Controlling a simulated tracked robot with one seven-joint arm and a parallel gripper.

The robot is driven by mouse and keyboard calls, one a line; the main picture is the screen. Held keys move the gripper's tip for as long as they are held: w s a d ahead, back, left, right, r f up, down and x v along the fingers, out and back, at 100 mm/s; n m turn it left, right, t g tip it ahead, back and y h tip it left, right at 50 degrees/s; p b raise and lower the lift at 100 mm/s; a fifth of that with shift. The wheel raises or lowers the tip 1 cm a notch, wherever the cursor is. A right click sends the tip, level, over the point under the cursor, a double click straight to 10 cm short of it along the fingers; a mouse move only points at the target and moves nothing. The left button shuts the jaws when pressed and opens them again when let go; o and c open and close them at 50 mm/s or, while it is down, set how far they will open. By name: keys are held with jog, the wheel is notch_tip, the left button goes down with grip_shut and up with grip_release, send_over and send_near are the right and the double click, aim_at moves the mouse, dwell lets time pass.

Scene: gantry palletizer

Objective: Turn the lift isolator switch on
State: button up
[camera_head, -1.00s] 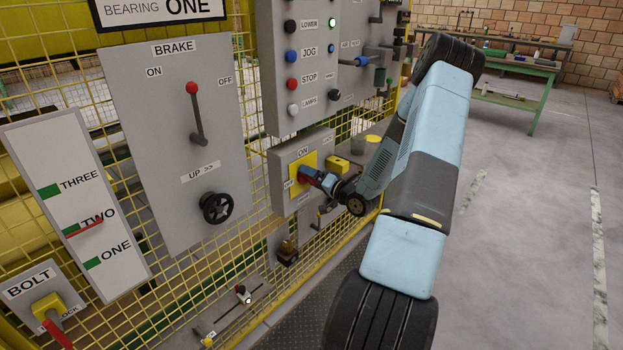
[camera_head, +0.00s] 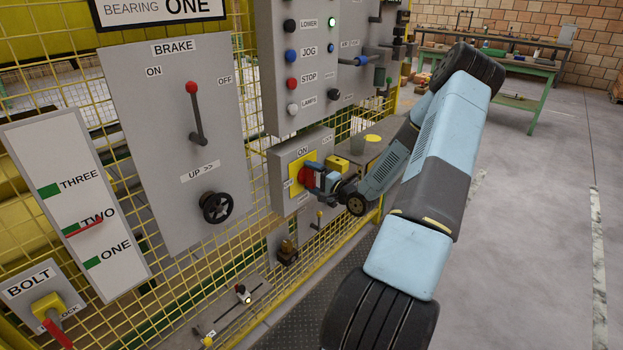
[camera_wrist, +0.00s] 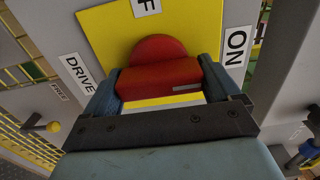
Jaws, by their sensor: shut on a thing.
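The isolator switch is a red rotary handle (camera_head: 306,178) on a yellow plate (camera_head: 294,187), mounted on a grey box (camera_head: 278,173). "ON" is lettered above the plate in the head view. In the wrist view the red handle (camera_wrist: 160,65) sits between the two blue fingers of my gripper (camera_wrist: 157,92), which is shut on it. An "ON" label (camera_wrist: 236,46) is at right there, and labels ending in "F" and reading "DRIVE" are at top and left. The gripper (camera_head: 314,180) partly covers the handle in the head view.
A brake panel (camera_head: 175,140) with a red-knobbed lever and black handwheel stands left. A button panel (camera_head: 290,70) hangs just above the isolator box. Yellow mesh fencing runs behind. Open floor (camera_head: 540,220) lies right, with a green workbench (camera_head: 530,95) at the back.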

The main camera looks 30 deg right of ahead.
jog(key=shift+s+d+f, duration=0.1)
jog(key=shift+d+f, duration=0.1)
jog(key=shift+d, duration=0.05)
jog(key=o, duration=0.7)
jog(key=shift+o, duration=0.4)
jog(key=shift+a, duration=0.1)
jog(key=v, duration=1.3)
jog(key=shift+s, duration=0.35)
